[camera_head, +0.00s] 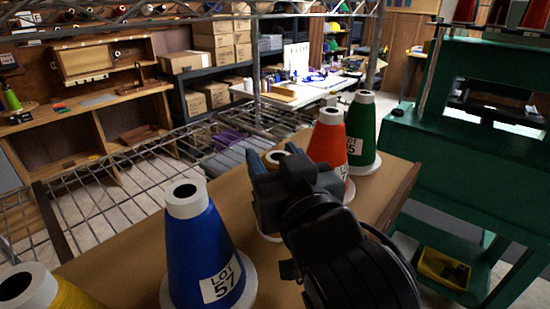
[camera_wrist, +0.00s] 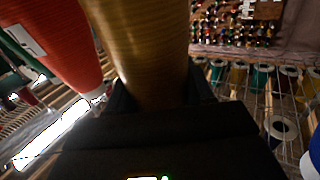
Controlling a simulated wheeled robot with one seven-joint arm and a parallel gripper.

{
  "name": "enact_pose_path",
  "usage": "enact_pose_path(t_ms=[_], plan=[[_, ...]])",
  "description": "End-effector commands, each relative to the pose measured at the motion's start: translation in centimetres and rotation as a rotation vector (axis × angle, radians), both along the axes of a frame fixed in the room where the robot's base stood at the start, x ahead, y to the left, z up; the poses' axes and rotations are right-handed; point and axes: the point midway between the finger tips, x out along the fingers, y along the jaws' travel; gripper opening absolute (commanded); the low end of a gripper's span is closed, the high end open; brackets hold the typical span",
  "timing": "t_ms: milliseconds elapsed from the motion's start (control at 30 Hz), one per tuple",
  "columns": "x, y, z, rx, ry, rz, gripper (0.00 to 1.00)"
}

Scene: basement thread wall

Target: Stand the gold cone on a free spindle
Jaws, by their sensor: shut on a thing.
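The gold cone (camera_wrist: 145,45) fills the middle of the wrist view, between the fingers of my gripper (camera_wrist: 162,95). In the head view only the top of the gold cone (camera_head: 276,156) shows behind my gripper (camera_head: 268,180), which is shut on it. My gripper and arm hide most of its body. A pale rim shows low beside my wrist; I cannot tell whether it is the cone's base or a disc below. It is between the blue cone (camera_head: 205,250) and the orange cone (camera_head: 331,145). No bare spindle is clearly visible.
The brown board (camera_head: 110,255) also carries a green cone (camera_head: 364,130) at the far end and a yellow cone (camera_head: 45,290) at the near left. The orange cone stands close to my gripper. A wire rack (camera_head: 100,205) lies left, a green machine frame (camera_head: 470,150) right.

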Motion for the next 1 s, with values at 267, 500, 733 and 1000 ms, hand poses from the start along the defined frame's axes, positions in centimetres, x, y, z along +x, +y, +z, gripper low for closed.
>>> enact_pose_path(t_ms=[267,500,733,1000], plan=[[0.0,0.0,0.1,0.000,-0.001,0.000,0.72],[0.0,0.0,0.0,0.000,0.000,0.000,0.82],[-0.9,-0.3,-0.1,0.002,0.002,0.000,0.82],[-4.9,-1.8,-0.2,0.003,0.002,0.001,0.82]])
